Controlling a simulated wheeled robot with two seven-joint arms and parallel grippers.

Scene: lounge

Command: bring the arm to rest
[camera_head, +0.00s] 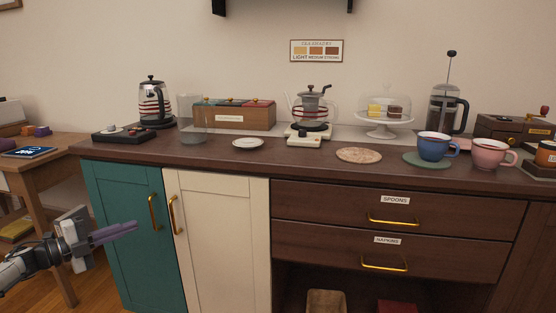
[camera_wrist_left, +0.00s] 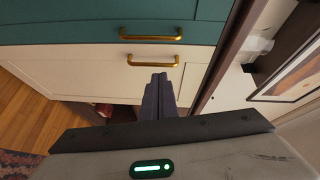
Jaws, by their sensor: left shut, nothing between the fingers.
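My left gripper (camera_head: 122,232) shows at the lower left of the head view, in front of the teal cabinet door (camera_head: 125,225) and below the counter's edge. Its fingers are together with nothing between them. In the left wrist view the closed fingers (camera_wrist_left: 159,80) point toward the cream door (camera_wrist_left: 60,70) and its brass handle (camera_wrist_left: 150,60). The fingers look apart from the handles. My right gripper is in neither view.
The dark counter (camera_head: 310,158) holds a kettle (camera_head: 152,104), a glass teapot (camera_head: 312,110), a blue cup (camera_head: 433,147), a pink cup (camera_head: 487,154) and a French press (camera_head: 445,110). A wooden side table (camera_head: 45,155) stands left. Two drawers are shut. Wooden floor shows at lower left.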

